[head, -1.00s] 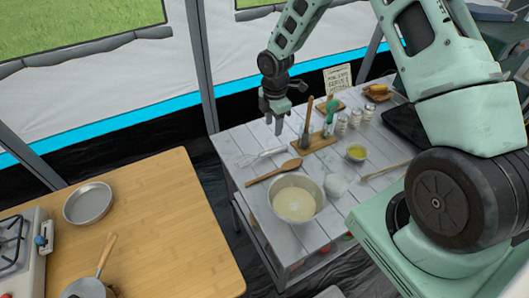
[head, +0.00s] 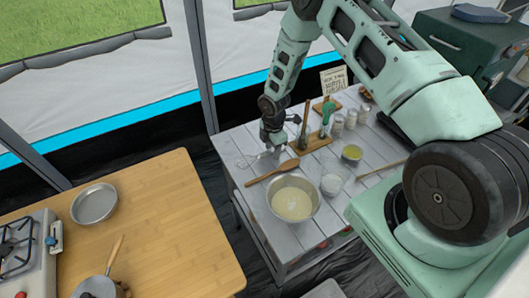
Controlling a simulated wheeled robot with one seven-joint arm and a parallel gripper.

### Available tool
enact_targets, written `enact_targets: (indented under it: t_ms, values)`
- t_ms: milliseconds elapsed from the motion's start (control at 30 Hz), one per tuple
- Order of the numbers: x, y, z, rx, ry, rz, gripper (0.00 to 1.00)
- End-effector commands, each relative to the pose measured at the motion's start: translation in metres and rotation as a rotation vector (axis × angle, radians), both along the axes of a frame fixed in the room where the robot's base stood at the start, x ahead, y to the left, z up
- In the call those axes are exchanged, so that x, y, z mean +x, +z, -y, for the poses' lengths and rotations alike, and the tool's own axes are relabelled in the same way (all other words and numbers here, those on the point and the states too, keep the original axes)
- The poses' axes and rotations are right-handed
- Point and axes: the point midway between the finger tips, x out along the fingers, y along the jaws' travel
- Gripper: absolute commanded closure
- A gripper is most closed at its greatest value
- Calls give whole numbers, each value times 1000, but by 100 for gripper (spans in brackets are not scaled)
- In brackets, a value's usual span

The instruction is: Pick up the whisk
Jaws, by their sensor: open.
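The whisk (head: 247,162) lies on the white plank table (head: 237,140), near its far left edge, behind the wooden spoon. Its wire end points left. Its right part is close to or behind my gripper's fingers and is partly hidden. My gripper (head: 275,155) points down, low over the table at the whisk's right end. The jaws are open. I cannot tell whether the fingers touch the whisk or stand around it.
A wooden spoon (head: 271,173) lies just in front of the whisk. A metal bowl of batter (head: 293,201) stands nearer. A wooden board (head: 314,141) with upright utensils is close on the right. Jars (head: 338,124) and small bowls (head: 331,184) stand further right.

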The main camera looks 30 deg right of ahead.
Motion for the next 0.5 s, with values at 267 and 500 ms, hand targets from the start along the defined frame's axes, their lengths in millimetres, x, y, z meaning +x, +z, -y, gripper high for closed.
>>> enact_targets:
  t_ms: [267,500]
  values:
    - [0,-1,0,0,0,1,64]
    - [0,-1,0,0,0,1,100]
